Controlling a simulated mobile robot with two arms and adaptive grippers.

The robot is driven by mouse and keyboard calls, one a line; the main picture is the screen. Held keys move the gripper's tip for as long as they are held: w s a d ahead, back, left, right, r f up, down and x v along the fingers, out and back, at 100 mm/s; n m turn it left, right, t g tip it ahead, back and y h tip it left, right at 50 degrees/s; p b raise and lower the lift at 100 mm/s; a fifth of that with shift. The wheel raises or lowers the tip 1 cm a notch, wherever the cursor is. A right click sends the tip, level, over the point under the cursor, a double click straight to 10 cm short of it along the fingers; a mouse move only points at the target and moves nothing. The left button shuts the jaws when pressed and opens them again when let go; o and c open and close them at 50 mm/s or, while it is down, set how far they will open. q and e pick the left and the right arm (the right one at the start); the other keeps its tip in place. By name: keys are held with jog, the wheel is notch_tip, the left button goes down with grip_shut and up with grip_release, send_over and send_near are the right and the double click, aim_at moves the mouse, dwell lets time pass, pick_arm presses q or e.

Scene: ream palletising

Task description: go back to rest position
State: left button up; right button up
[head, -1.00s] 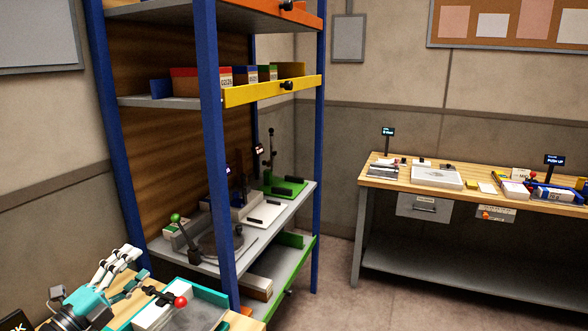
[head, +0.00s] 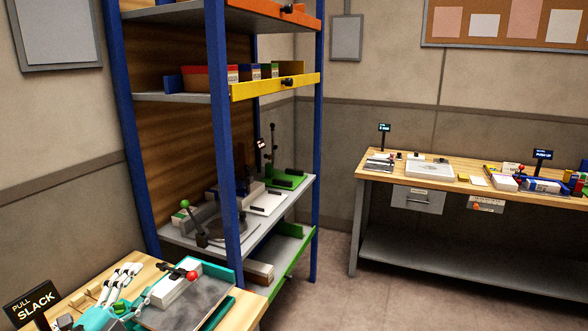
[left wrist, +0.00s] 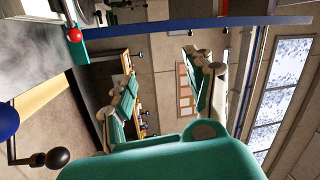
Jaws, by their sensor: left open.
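My left gripper (head: 130,286) is low at the left of the head view, above the wooden workbench. Its pale fingers are apart and I see nothing between them. It is beside a teal fixture (head: 222,297) that holds a white block-like ream (head: 174,291), with a red knob (head: 192,275) at its far end. The gripper's teal and white fingers also show in the left wrist view (left wrist: 165,80), spread apart with only the room behind them. Parts of the gripper and arm are cut off by the picture's lower edge. My right gripper is not in view.
A blue-posted shelf rack (head: 221,120) stands close behind the bench, with bins and lever devices on its shelves. A black "PULL SLACK" sign (head: 35,302) is at the bench's left. A second workbench (head: 465,185) stands right. Floor between is clear.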

pick_arm(q)
jog(key=s+d+f+n+g+y, duration=0.3)
jog(key=s+f+n+g+y, duration=0.4)
jog(key=s+f+n, duration=0.7)
jog(key=s+d+f+n+g+h, duration=0.1)
jog(key=s+d+f+g, duration=0.35)
jog(key=s, duration=0.45)
jog(key=s+d+f+n+g+h, duration=0.1)
jog(key=s+d+f+g, duration=0.35)
jog(key=s, duration=0.45)
notch_tip(320, 180, down, 35)
jog(key=s+b, duration=0.1)
jog(key=b, duration=0.8)
jog(key=s+a+f+g+b, duration=0.1)
jog(key=s+f+b, duration=0.3)
jog(key=s+f, duration=0.5)
jog(key=s+a+f+g+b, duration=0.1)
jog(key=s+f+b, duration=0.3)
jog(key=f, duration=1.2)
jog(key=s+a, duration=0.1)
jog(key=s, duration=0.3)
jog(key=shift+s+f, duration=0.15)
jog(key=shift+s, duration=0.2)
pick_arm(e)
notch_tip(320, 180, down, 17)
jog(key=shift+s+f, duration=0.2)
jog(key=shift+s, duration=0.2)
